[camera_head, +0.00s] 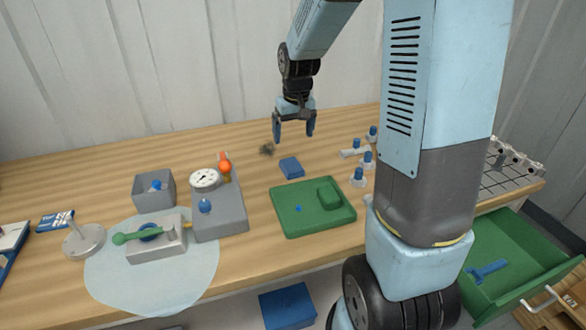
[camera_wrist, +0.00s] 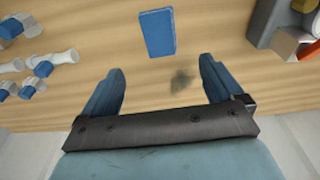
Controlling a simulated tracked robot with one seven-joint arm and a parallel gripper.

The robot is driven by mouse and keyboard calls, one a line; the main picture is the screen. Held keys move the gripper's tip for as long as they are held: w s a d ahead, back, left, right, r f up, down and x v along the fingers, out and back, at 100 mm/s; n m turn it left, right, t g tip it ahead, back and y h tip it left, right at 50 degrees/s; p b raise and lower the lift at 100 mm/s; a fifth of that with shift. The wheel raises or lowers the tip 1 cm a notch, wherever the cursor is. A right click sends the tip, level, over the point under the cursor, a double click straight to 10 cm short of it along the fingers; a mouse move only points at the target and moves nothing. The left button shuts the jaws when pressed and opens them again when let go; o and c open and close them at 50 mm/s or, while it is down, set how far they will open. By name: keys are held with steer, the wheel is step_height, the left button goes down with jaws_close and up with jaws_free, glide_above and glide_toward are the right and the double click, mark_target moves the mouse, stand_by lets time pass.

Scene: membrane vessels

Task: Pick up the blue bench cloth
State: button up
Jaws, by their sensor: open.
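The blue bench cloth (camera_head: 291,167) is a small folded blue block lying flat on the wooden bench. It also shows in the wrist view (camera_wrist: 157,32), upper middle, beyond my fingertips. My gripper (camera_head: 293,135) is open and empty, pointing down above the bench, behind the cloth as the head view shows it. Its two blue fingers (camera_wrist: 160,80) are spread wide in the wrist view, and nothing is between them but bare wood and a dark smudge. The gripper is apart from the cloth.
A green tray (camera_head: 290,222) lies in front of the cloth. A grey gauge box (camera_head: 220,215) stands to the left. Several blue-and-white fittings (camera_head: 358,178) stand to the right. A dark smudge (camera_head: 267,149) marks the bench near my gripper. A green drawer (camera_head: 535,256) stands open at right.

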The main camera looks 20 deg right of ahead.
mark_target(292, 165)
steer(key=f, duration=0.4)
steer(key=w+f, duration=0.1)
steer(key=f, duration=0.6)
steer(key=shift+w+a+f, duration=0.1)
steer(key=shift+w+f, duration=0.1)
steer(key=shift+f, duration=0.2)
steer(key=shift+f, duration=0.15)
steer(key=shift+c, duration=0.3)
steer(key=c, duration=1.1)
